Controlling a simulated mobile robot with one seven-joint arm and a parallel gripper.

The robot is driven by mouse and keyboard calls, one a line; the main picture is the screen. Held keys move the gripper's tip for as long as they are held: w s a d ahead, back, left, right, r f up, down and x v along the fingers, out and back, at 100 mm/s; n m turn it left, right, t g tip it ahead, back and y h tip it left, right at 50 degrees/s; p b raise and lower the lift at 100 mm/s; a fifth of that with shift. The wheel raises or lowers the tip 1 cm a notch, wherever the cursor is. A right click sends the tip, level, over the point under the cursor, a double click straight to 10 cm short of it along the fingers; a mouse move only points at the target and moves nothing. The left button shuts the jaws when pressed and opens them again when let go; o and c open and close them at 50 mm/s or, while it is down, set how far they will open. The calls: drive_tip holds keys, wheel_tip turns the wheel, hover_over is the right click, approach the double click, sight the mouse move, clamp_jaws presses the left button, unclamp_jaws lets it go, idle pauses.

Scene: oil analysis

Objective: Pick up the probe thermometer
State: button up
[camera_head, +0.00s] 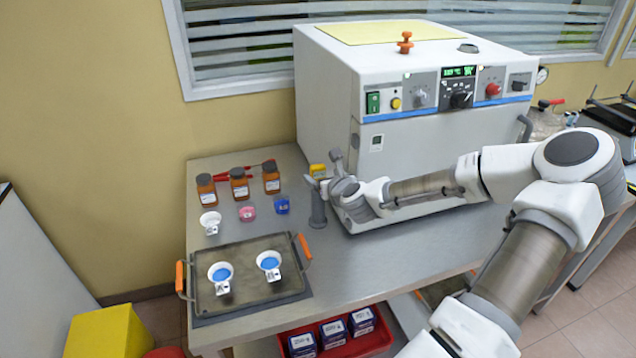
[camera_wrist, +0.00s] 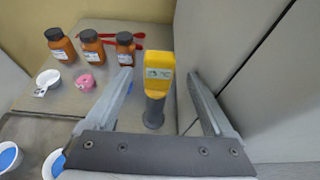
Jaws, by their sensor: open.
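The probe thermometer (camera_wrist: 158,76) is yellow with a small display and stands upright in a grey holder (camera_wrist: 153,113) on the bench. In the head view its yellow top (camera_head: 318,170) shows partly behind my gripper (camera_head: 328,174), and the holder (camera_head: 318,208) stands below. In the wrist view my gripper (camera_wrist: 160,74) is open, with one finger left and one right of the thermometer. A gap shows on both sides, so the fingers appear not to touch it. The thermometer's probe is hidden.
A large white oven (camera_head: 420,120) stands close to the right of the thermometer. Several brown bottles (camera_head: 239,184) and a red tool (camera_head: 232,175) are to the left. A tray (camera_head: 240,300) with two white cups of blue material lies in front. Bare bench (camera_head: 380,255) lies right of the tray.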

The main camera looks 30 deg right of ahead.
drive_tip(key=shift+x, duration=3.85)
drive_tip(key=shift+a, duration=0.1)
clamp_jaws()
